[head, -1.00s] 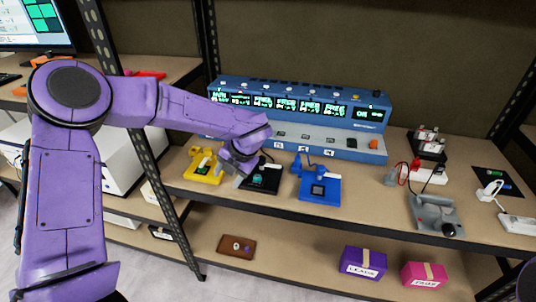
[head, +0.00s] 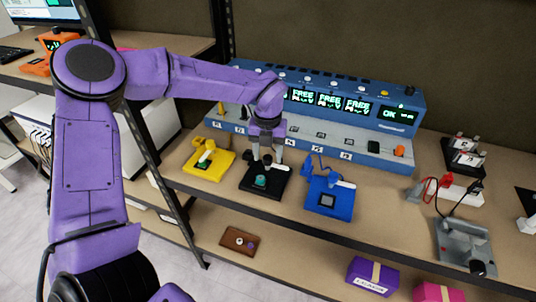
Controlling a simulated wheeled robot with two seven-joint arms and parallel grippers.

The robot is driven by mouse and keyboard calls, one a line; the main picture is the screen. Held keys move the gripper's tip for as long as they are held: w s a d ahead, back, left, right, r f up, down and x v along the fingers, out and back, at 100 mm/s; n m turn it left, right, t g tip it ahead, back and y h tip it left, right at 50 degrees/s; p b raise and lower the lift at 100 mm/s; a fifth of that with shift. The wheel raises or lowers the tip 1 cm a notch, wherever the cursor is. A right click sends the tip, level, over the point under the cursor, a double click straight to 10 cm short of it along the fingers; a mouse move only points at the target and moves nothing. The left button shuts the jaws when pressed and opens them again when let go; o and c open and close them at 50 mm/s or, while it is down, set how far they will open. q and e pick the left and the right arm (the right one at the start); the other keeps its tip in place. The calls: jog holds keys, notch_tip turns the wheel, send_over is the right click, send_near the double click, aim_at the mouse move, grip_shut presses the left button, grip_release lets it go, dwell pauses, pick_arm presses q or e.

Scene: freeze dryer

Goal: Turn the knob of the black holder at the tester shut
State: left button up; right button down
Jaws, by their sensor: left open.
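The black holder (head: 265,194) lies on the shelf between the yellow and blue holders, in front of the blue tester (head: 385,152). A teal round part (head: 260,181) shows on its top. My left gripper (head: 266,163) points down over the back part of the black holder, its jaws open with a finger on either side. The fingers and wrist hide the back of the holder, so I cannot tell its knob clearly or whether a finger touches it. My right gripper is out of view.
The yellow holder (head: 205,170) stands close on the left and the blue holder (head: 330,205) close on the right. The tester's sloped front rises behind. A grey device (head: 462,243) and a white power strip (head: 460,192) are farther right. Bare shelf lies between.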

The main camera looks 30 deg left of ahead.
pick_arm(q)
jog(key=shift+s+f, duration=0.1)
jog(key=shift+f, duration=0.45)
grip_shut()
